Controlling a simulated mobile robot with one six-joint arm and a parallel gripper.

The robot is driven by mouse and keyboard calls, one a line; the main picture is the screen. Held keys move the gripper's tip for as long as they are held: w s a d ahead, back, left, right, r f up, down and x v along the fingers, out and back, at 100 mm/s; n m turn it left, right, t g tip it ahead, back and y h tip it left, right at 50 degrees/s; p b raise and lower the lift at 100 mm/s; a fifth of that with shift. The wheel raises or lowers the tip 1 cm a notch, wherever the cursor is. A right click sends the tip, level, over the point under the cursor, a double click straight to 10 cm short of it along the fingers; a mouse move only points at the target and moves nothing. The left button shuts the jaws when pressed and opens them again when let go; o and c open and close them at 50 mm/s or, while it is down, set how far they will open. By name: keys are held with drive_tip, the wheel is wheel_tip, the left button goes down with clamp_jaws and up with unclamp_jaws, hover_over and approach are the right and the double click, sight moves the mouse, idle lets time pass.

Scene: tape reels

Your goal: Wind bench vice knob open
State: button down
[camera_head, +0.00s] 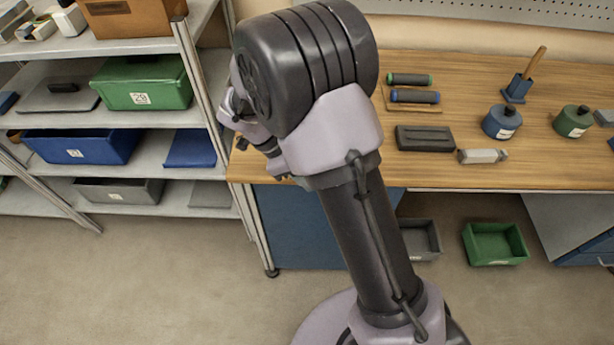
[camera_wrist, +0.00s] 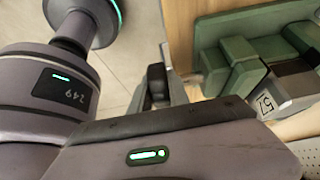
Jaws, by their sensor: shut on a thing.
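The green bench vice (camera_wrist: 240,62) shows at the upper right of the wrist view, on the wooden bench.
The wooden bench (camera_head: 470,80) holds a dark grey case (camera_head: 424,138), a light grey block (camera_head: 482,156), and blue and green round containers (camera_head: 502,121) to the right of my arm. A shelf rack (camera_head: 188,60) with bins stands close on the left. Floor at front left is clear.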

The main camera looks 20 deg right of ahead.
drive_tip(key=g+h, duration=0.1)
drive_tip(key=h, duration=0.2)
drive_tip(key=shift+a+f, duration=0.1)
drive_tip(key=shift+f+g+h+p, duration=0.1)
drive_tip(key=shift+g+h+p, duration=0.55)
drive_tip(key=shift+h, duration=1.25)
drive_tip(key=c, duration=1.2)
unclamp_jaws()
drive_tip(key=shift+c, duration=0.2)
